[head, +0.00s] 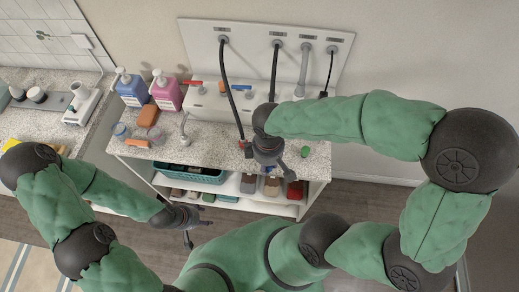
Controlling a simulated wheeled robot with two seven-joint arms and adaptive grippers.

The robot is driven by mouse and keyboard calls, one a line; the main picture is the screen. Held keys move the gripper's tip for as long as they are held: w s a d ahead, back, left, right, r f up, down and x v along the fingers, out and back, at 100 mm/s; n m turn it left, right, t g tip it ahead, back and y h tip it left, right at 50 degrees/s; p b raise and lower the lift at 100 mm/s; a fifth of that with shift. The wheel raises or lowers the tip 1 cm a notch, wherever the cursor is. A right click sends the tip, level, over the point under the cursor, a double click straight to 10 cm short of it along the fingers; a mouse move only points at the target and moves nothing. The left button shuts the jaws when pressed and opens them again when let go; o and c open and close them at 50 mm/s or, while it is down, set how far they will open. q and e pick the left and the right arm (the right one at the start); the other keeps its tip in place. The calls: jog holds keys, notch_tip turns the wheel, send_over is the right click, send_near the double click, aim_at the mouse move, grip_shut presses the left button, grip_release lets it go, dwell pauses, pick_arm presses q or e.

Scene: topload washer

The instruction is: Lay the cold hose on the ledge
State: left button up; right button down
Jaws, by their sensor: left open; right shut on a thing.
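A black hose (275,70), which I take as the cold hose, hangs from the second fitting of the white back panel (255,60). It runs down behind my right wrist, where its lower end is hidden. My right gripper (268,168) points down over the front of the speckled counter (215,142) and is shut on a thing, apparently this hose. Another black hose (228,80) with a red end (243,143) reaches the counter just left of it. My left gripper (188,217) is open and empty, low in front of the counter. I cannot tell which surface is the ledge.
A white raised box with red and blue tap handles (193,83) stands behind the counter. A teal basket (188,173) sits on the shelf below. A grey hose (303,72) hangs right.

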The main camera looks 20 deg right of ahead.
jog(key=w+d+f+b, duration=0.1)
jog(key=w+d+f, duration=0.1)
jog(key=w+f, duration=0.1)
jog(key=w+d+f, duration=0.3)
jog(key=w, duration=0.1)
jog(key=w+d+f+b, duration=0.1)
jog(key=w+d+f, duration=0.1)
jog(key=w, duration=0.1)
jog(key=shift+w+d+f+b, duration=0.15)
jog(key=shift+w+f+b, duration=0.15)
jog(key=shift+f, duration=0.1)
jog(key=shift+w+d+f, duration=0.15)
jog(key=shift+w+f, duration=0.05)
jog(key=shift+f, duration=0.2)
jog(key=shift+w+d+f+b, duration=0.15)
jog(key=shift+f+b, duration=0.45)
jog(key=shift+f, duration=1)
jog(key=shift+f, duration=0.1)
jog(key=shift+f, duration=0.15)
jog(key=c, duration=0.9)
grip_release()
